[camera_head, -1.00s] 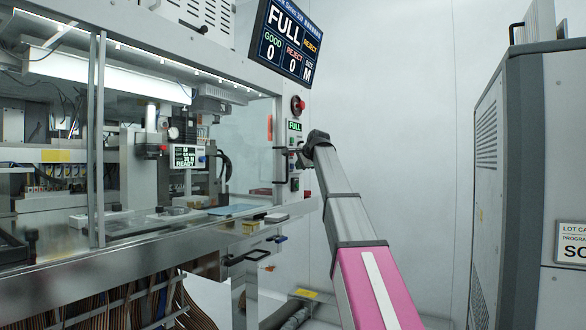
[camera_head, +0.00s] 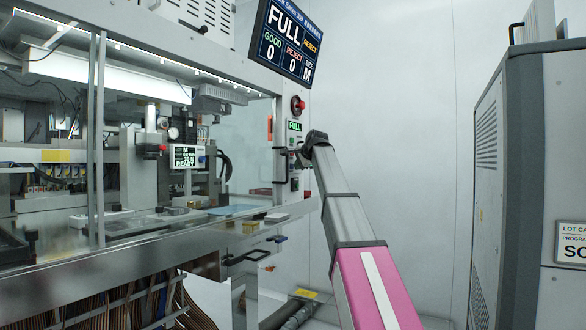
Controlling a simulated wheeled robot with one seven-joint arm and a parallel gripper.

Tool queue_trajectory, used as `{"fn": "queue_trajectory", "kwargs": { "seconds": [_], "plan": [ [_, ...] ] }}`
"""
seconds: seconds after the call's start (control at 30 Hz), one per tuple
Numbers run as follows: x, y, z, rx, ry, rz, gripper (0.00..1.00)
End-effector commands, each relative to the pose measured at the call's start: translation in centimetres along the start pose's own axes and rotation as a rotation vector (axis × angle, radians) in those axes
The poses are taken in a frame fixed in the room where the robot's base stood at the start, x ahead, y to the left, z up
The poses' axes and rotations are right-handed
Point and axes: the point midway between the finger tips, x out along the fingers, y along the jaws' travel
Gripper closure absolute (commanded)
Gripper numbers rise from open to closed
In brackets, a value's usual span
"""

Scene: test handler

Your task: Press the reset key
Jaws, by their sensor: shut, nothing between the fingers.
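The key panel (camera_head: 294,140) is a narrow strip on the right front post of the machine. It has a small lit display (camera_head: 294,126) reading FULL at its top and small buttons below, with a green one (camera_head: 294,184) low down. I cannot tell which key is the reset key; my gripper hides part of the panel. My gripper (camera_head: 297,150) is shut and empty, its tip at or just in front of the panel below the display. I cannot tell whether it touches a key. My arm (camera_head: 345,215) reaches up to it from the lower right.
A red emergency-stop knob (camera_head: 298,105) sits just above the panel. A tilted monitor (camera_head: 287,40) above reads FULL, GOOD 0, REJECT 0. A black handle (camera_head: 278,160) stands left of the panel. A grey cabinet (camera_head: 540,170) stands at right; the space between is free.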

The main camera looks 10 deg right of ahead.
Motion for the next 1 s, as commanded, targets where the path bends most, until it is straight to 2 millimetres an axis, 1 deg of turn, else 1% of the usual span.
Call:
{"fn": "queue_trajectory", "kwargs": {
  "seconds": [0.73, 1.0],
  "plan": [
    [0.15, -0.11, 0.11, 0.000, -0.001, 0.000, 1.00],
    [-0.51, 0.42, -0.37, 0.001, 0.000, 0.000, 1.00]
  ]
}}
